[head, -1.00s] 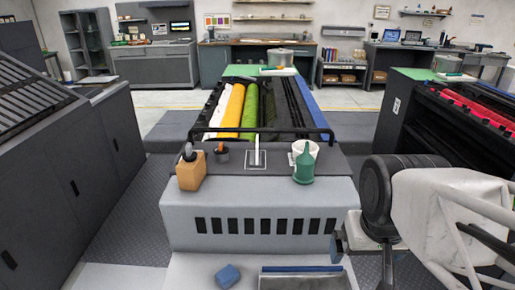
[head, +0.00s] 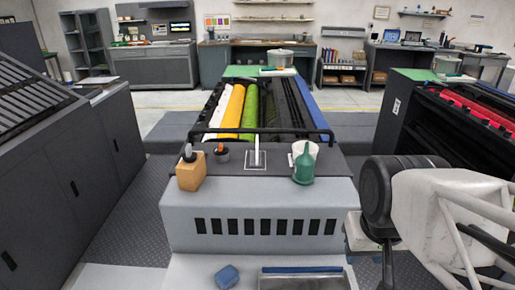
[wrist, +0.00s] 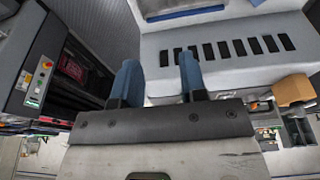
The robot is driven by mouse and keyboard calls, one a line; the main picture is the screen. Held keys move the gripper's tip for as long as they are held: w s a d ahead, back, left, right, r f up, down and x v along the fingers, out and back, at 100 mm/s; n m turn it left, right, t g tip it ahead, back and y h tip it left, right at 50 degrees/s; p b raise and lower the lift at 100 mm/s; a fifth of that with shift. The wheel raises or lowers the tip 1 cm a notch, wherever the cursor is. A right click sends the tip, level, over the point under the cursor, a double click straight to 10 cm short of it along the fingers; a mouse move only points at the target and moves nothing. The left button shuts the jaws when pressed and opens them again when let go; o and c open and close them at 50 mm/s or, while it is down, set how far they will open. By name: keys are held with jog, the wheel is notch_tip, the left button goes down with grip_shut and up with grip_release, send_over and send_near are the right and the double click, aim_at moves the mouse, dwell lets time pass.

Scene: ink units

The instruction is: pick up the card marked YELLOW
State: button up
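I see no card with readable YELLOW lettering in either view. A thin white upright piece (head: 257,150) stands in a white outlined square on the dark top of the middle ink unit; I cannot tell whether it is a card. My gripper shows in the wrist view (wrist: 158,68) with its two blue fingers apart and nothing between them. In the head view my arm is at the right, in front of the unit's right side, and its fingers are mostly hidden.
A blue sponge (head: 228,275) lies in front beside a metal tray (head: 303,283).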

jog(key=w+r+n+t+h, duration=0.3)
jog(key=w+n+t+h, duration=0.25)
jog(key=w+n, duration=1.55)
jog(key=w+a+f+n+t+y, duration=0.1)
jog(key=w+a+f+n, duration=0.1)
jog(key=w+a+n, duration=0.2)
jog(key=w+a+f+n+t+y, duration=0.2)
jog(key=w+a+n, duration=0.3)
jog(key=w+a, duration=0.3)
jog(key=w+a+f+n+t+y, duration=0.2)
jog(key=w+a+f+n, duration=0.1)
jog(key=w+a+n, duration=0.2)
jog(key=shift+w+a+f, duration=0.1)
jog(key=shift+w+a, duration=0.45)
jog(key=shift+w, duration=0.25)
jog(key=shift+w+a, duration=0.55)
jog(key=shift+w, duration=0.2)
jog(key=shift+w+a+f+n+t+y, duration=0.15)
jog(key=shift+a+f+n+t+y, duration=0.15)
jog(key=shift+a+n, duration=0.25)
